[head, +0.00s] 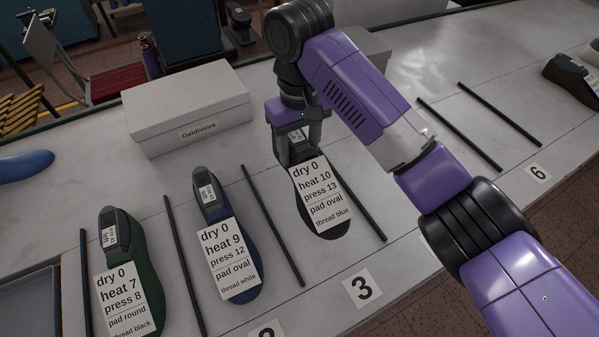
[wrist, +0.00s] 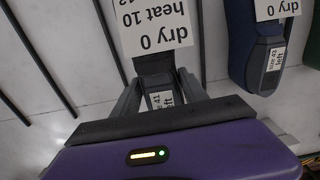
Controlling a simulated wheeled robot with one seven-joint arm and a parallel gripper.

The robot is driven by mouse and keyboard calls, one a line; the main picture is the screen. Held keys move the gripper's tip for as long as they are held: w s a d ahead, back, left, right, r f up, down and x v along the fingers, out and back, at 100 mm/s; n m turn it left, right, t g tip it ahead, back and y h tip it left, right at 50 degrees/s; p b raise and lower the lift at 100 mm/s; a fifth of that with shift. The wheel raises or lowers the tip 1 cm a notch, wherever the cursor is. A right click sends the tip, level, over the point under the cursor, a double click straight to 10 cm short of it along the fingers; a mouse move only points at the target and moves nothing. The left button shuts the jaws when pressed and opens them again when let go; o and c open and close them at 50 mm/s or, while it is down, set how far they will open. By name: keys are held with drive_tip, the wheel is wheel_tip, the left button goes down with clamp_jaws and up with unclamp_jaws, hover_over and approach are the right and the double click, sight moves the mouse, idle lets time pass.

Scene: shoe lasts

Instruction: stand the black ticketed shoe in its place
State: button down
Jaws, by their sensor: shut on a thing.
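The black shoe (head: 333,229) carries a white ticket (head: 322,195) reading dry 0, heat 10, press 13, pad oval, thread blue. It is in the slot marked 3, between two black rods, with its toe toward the number card. My gripper (head: 297,150) is shut on its heel end from above. I cannot tell whether the sole touches the table.
A blue shoe (head: 247,290) with a ticket stands one slot to the left, and a green shoe (head: 147,317) beyond it. A white box (head: 189,110) stands behind them. Thin rods (head: 273,225) divide the slots. The table between slots 3 and 6 (head: 538,173) holds rods and bare surface.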

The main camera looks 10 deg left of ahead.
sight(299, 139)
drive_tip(key=shift+f+p, duration=0.35)
drive_tip(key=shift+f, duration=3.35)
drive_tip(key=c, duration=0.6)
unclamp_jaws()
drive_tip(key=shift+f, duration=0.1)
wheel_tip(299, 139, up, 12)
drive_tip(key=shift+r, duration=0.1)
wheel_tip(299, 139, up, 5)
drive_tip(key=p, duration=0.5)
drive_tip(key=shift+f+p, duration=0.2)
drive_tip(key=shift+p, duration=0.2)
drive_tip(key=shift+f, duration=0.1)
